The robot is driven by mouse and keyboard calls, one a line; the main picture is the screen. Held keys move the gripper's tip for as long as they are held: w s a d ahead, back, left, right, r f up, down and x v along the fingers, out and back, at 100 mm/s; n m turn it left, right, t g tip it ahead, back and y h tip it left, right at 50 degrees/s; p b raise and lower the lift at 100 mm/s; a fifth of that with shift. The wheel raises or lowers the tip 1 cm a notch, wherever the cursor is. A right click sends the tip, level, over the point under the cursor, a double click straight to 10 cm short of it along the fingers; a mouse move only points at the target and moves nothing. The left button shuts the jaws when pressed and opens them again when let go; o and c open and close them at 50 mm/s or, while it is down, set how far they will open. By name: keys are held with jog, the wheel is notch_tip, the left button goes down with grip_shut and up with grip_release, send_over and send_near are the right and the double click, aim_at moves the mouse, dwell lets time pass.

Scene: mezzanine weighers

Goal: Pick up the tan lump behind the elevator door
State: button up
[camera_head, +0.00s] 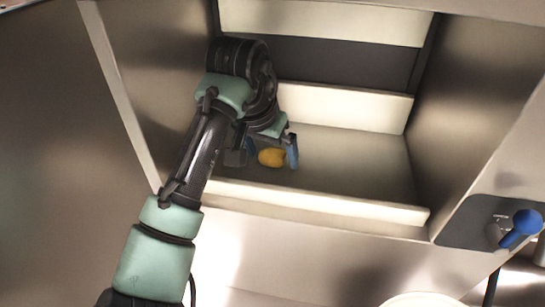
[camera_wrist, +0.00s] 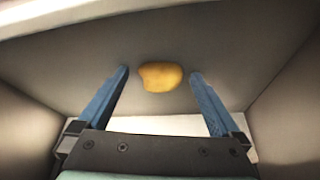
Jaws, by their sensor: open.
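The tan lump (camera_head: 271,157) is a small yellow-orange rounded piece on the floor of the open metal compartment (camera_head: 358,160). In the wrist view the lump (camera_wrist: 160,77) lies centred between and slightly beyond the tips of my two blue fingers. My gripper (camera_head: 272,153) is inside the compartment, open, with one finger on each side of the lump in the head view. It also shows in the wrist view (camera_wrist: 159,72), with gaps between both fingers and the lump. Whether the fingers touch the floor cannot be told.
A pale raised lip (camera_head: 320,207) runs along the compartment's front, and a pale ledge (camera_head: 345,105) crosses its back. Metal walls stand close on both sides. A panel with a blue-knobbed lever (camera_head: 526,222) is at the right. The compartment floor right of my gripper is clear.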

jog(key=c, duration=1.4)
